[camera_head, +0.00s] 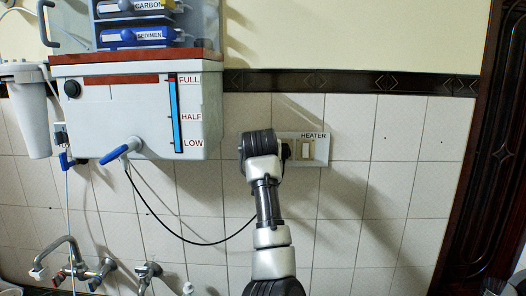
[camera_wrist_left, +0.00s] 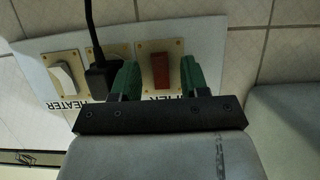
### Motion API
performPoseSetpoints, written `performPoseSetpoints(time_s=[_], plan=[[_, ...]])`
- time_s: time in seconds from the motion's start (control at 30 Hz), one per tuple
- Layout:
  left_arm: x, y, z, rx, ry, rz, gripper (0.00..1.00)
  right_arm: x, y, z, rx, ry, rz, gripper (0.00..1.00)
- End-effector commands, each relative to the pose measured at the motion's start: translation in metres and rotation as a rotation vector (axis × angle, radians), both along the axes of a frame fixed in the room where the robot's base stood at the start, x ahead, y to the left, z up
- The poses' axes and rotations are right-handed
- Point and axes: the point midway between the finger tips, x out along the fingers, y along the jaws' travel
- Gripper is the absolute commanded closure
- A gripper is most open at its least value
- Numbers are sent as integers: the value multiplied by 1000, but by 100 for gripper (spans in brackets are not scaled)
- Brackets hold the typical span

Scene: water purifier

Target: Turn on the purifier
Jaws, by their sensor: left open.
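The purifier (camera_head: 125,115) hangs on the wall at upper left in the head view, with a blue level bar and a blue-handled tap (camera_head: 120,152). A switch panel (camera_head: 322,150) sits on the tiles to its right; its HEATER end shows beside my arm. In the left wrist view the panel appears upside down, with a red switch (camera_wrist_left: 160,71) above a partly covered label ending in "IFIER". My left gripper (camera_wrist_left: 162,68) is open, its green fingers on either side of the red switch. I cannot tell whether they touch the panel. My right gripper is not in view.
A black plug (camera_wrist_left: 101,78) with a cord stands beside the left finger in the wrist view. A white heater switch (camera_wrist_left: 64,76) lies beyond it. Faucets (camera_head: 75,262) are at lower left in the head view. The tiled wall right of the panel is clear up to a dark door.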

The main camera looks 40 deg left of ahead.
Motion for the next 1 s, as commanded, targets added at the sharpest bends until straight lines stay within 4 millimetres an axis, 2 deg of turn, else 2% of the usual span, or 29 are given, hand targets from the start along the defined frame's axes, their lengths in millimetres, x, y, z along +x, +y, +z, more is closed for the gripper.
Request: performPoseSetpoints(time_s=[0.1,0.4,0.57,0.8,1.0], plan=[[0,0,0,-1,1,0,55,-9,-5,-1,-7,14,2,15],[0,0,0,-1,1,0,100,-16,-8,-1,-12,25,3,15],[-1,0,-3,10,-10,1,100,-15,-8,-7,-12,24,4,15],[0,1,-16,125,-144,1,100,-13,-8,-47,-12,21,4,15],[1,1,-18,233,-271,1,100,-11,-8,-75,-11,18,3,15]])
